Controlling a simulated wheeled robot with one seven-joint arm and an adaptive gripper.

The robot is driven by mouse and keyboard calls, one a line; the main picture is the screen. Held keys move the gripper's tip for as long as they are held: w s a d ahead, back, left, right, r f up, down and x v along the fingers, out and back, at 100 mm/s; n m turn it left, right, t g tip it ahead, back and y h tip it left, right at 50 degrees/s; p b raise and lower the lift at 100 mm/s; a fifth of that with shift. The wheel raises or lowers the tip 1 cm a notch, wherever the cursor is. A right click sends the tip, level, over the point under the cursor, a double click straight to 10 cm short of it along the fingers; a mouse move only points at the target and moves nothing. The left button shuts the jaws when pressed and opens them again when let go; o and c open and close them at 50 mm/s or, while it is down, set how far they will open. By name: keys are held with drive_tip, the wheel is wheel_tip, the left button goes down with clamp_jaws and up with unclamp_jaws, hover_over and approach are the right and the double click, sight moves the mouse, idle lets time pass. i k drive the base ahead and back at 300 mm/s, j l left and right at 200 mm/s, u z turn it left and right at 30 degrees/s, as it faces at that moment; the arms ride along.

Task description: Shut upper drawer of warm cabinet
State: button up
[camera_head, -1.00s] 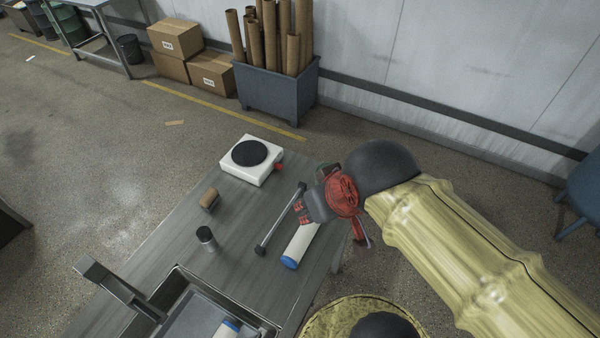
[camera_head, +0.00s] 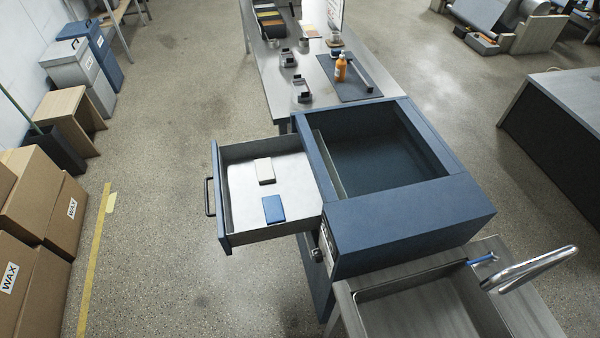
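The warm cabinet (camera_head: 410,215) is dark blue, with an open-topped recess in its upper face. Its upper drawer (camera_head: 240,160) is pulled well out to the left, with a dark bar handle (camera_head: 210,196) on its front. A knob (camera_head: 317,254) shows on the cabinet side below the drawer. My gripper and arm are not in view.
A metal sink (camera_head: 430,305) with a curved faucet (camera_head: 530,268) adjoins the cabinet at the lower right. A workbench (camera_head: 290,85) with a bottle (camera_head: 341,68) stands behind. WAX boxes (camera_head: 30,200) and a stool (camera_head: 72,108) line the left. The floor left of the drawer is clear.

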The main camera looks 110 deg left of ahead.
sight(239, 214)
drive_tip(key=k+u, duration=0.15)
drive_tip(key=u, duration=4.05)
drive_tip(key=i+l+u, duration=0.35)
drive_tip(key=i+u, duration=0.2)
